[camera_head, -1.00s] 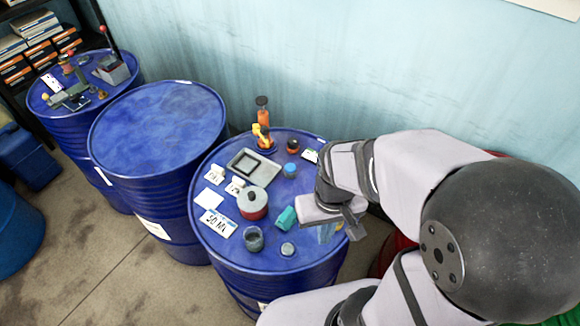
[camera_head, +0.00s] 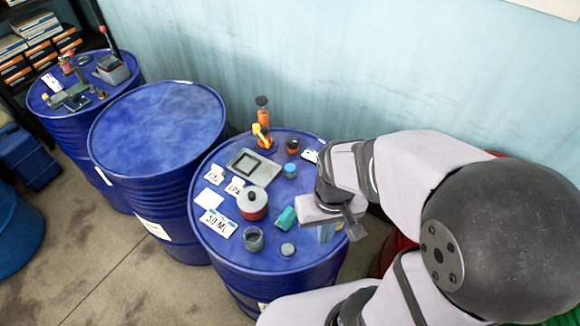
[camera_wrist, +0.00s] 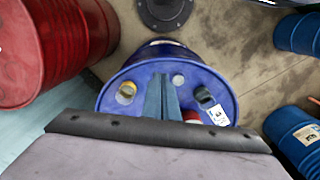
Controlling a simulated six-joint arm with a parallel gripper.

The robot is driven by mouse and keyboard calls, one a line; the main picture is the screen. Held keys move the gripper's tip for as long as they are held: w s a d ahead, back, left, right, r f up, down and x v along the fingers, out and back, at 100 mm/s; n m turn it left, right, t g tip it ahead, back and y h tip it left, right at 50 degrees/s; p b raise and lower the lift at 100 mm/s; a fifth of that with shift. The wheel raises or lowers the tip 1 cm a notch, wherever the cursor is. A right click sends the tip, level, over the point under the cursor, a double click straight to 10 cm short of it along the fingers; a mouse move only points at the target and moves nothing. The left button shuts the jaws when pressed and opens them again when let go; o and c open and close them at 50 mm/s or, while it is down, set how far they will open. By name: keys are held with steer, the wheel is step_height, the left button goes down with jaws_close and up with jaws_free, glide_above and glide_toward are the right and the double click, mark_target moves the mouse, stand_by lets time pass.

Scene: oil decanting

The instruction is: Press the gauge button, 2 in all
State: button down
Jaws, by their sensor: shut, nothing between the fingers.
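I cannot clearly pick out a gauge button. A small dark round piece with an orange-red ring (camera_head: 293,146) stands at the back of the near blue drum's top (camera_head: 225,255) and may be it. A flat grey disc (camera_head: 288,249) lies near the front rim and also shows in the wrist view (camera_wrist: 178,79). My gripper (camera_head: 325,236) is above the right side of this drum, pointing down. In the wrist view its bluish fingers (camera_wrist: 162,92) are together and empty. They hide part of the drum top. I cannot tell whether they touch anything.
A red-grey pot (camera_head: 253,204), a dark cup (camera_head: 253,239), a teal block (camera_head: 286,217), a grey tray (camera_head: 262,168), an orange-black hand pump (camera_head: 263,122) and white cards (camera_head: 217,223) crowd the drum top. The middle drum's top (camera_head: 160,125) is bare. A red drum (camera_wrist: 50,50) stands beside.

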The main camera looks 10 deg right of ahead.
steer(key=shift+w, duration=0.1)
stand_by(0.7)
steer(key=w+d+n+t+h, duration=0.2)
steer(key=w+d, duration=0.2)
steer(key=w, duration=0.5)
steer(key=n+t+y+b, duration=0.1)
steer(key=n+t+y, duration=0.5)
steer(key=n, duration=0.6)
glide_above(293, 169)
steer(key=shift+f, duration=2.45)
steer(key=shift+s+f, duration=0.1)
step_height(293, 169, down, 7)
steer(key=b, duration=0.7)
steer(key=shift+b, duration=0.35)
steer(key=shift+f+b, duration=0.65)
steer(key=shift+f, duration=0.15)
